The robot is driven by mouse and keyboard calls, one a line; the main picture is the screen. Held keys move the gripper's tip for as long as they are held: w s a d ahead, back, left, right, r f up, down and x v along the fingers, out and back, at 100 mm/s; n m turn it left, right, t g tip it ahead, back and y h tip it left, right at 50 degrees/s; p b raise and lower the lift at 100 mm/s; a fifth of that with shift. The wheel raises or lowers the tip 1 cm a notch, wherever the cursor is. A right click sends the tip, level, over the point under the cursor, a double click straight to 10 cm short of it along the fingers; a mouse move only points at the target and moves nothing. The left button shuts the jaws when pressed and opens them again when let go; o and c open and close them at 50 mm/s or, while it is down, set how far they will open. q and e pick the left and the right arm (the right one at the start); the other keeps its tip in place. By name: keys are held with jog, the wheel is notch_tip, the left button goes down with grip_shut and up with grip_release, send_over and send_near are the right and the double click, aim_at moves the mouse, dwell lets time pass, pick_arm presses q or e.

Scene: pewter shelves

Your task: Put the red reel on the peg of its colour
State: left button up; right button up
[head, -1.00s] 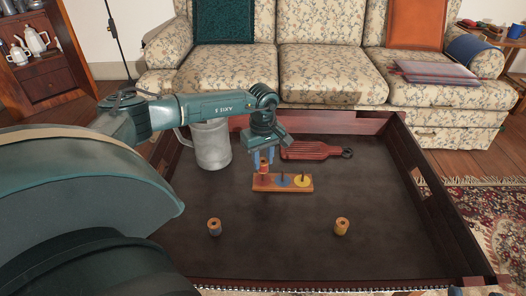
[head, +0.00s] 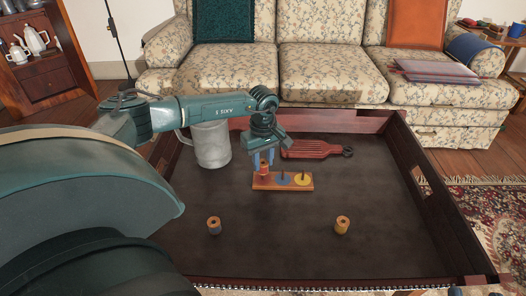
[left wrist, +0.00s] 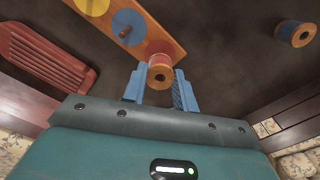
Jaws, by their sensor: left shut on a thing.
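The red reel (head: 263,170), with wooden ends, is between the blue fingers of my left gripper (head: 264,159), which is shut on it. It also shows in the left wrist view (left wrist: 160,74). It is at the left end of the wooden peg board (head: 263,185), over the red spot (left wrist: 157,47). The red spot's peg is hidden, and I cannot tell whether the reel is around it. The blue spot (head: 283,179) and yellow spot (head: 302,181) each have a bare upright peg. My right gripper is not in view.
A blue reel (head: 214,226) and a yellow reel (head: 342,225) stand apart at the front of the dark tray (head: 280,250). A grey mug (head: 211,146) is left of my gripper. A red slotted paddle (head: 312,149) lies behind the board.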

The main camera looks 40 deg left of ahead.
pick_arm(q)
jog(key=shift+f+b, duration=0.45)
jog(key=shift+f, duration=0.35)
pick_arm(e)
jog(key=shift+f, duration=0.3)
pick_arm(q)
jog(key=shift+f, duration=0.1)
pick_arm(e)
jog(key=shift+f, duration=0.2)
pick_arm(q)
jog(key=o, duration=1)
notch_tip(320, 180, up, 6)
jog(key=shift+f+p, duration=0.25)
jog(key=shift+p, duration=0.95)
notch_tip(320, 180, up, 8)
jog(key=shift+f+p, duration=0.1)
jog(key=shift+p, duration=1.1)
pick_arm(e)
jog(key=shift+d+r+n+h, duration=0.4)
jog(key=shift+r, duration=0.35)
jog(key=shift+f, duration=0.1)
